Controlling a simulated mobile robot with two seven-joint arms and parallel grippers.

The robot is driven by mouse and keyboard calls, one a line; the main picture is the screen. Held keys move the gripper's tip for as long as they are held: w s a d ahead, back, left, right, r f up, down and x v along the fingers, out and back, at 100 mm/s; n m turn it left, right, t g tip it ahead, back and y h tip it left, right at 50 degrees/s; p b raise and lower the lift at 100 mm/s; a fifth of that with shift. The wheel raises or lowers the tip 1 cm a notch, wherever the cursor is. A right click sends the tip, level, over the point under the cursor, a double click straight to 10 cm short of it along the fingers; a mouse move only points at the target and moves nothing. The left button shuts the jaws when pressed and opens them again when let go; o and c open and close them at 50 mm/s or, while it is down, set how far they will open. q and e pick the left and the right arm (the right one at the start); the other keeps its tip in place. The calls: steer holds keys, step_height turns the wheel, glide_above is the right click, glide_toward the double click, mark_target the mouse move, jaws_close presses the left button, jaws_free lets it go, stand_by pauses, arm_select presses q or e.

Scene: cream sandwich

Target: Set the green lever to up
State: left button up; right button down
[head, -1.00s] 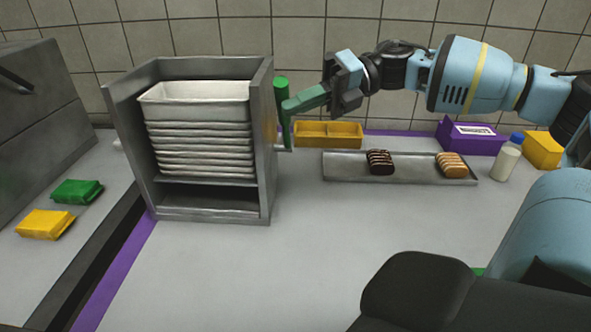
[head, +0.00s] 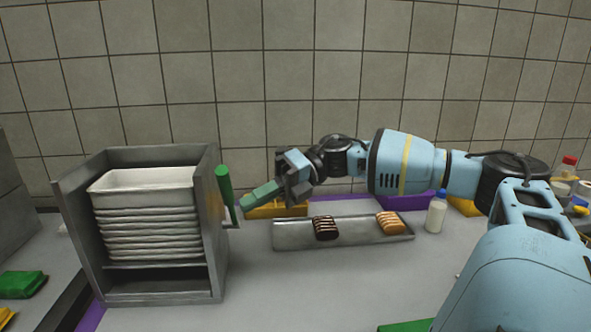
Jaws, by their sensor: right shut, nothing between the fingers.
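The green lever (head: 225,190) is on the right side of the grey metal dispenser (head: 218,250). Its handle points up, with its top leaning slightly left, and its lower end meets a small metal bracket. My right gripper (head: 247,201) is just right of the lever, its green fingers shut and pointing left and slightly down. A small gap shows between the fingertips and the handle; the gripper holds nothing. My left gripper is out of view.
The dispenser holds a stack of white trays (head: 140,183). A yellow bin (head: 290,211) sits behind my right gripper. A metal tray (head: 360,234) with dark and light pieces lies to the right, near a white bottle (head: 436,213).

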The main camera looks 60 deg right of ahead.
steer(key=p+v, duration=0.2)
steer(key=v, duration=0.5)
steer(key=shift+s+r, duration=0.25)
steer(key=shift+d, duration=0.15)
